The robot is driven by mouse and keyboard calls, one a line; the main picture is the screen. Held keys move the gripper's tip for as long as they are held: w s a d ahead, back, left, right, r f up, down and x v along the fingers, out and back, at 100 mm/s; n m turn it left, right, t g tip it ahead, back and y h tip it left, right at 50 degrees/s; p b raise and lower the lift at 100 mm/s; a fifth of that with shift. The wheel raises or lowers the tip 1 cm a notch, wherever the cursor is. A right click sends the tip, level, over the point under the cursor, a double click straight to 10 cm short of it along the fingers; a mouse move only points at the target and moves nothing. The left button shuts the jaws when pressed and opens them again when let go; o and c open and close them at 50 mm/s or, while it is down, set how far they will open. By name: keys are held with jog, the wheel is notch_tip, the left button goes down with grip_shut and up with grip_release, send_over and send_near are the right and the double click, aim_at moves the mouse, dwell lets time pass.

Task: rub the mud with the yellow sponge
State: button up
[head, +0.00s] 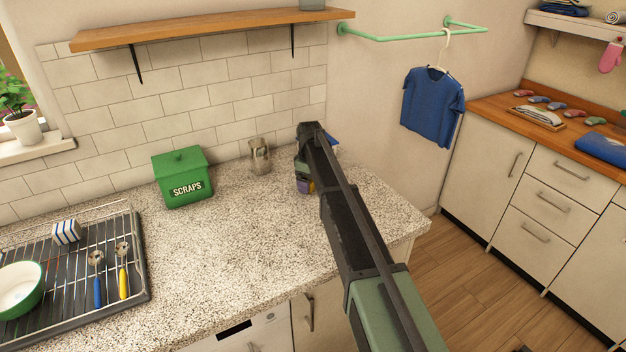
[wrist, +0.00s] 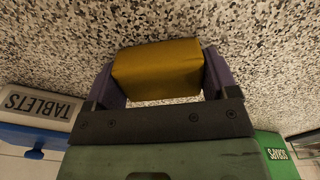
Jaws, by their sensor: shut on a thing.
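My gripper (wrist: 160,78) is shut on the yellow sponge (wrist: 150,68), which sits between its two purple fingers in the wrist view. In the head view my gripper (head: 305,184) points down at the speckled worktop (head: 240,240), near the back right, and my arm hides most of it. The sponge is low over the worktop; I cannot tell whether it touches. I can make out no mud in either view; it may be hidden under the sponge or behind my arm.
A green SCRAPS bin (head: 183,178) and a glass jar (head: 260,157) stand left of my gripper. A TABLETS box (wrist: 42,108) is close by in the wrist view. A dish rack (head: 135,290) is at left. The worktop's front middle is clear. A blue shirt (head: 432,103) hangs at right.

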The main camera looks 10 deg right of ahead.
notch_tip(320, 180, up, 6)
jog(key=p, duration=0.6)
notch_tip(320, 180, up, 3)
jog(key=p, duration=0.3)
jog(key=shift+r, duration=0.2)
jog(key=shift+f, duration=0.2)
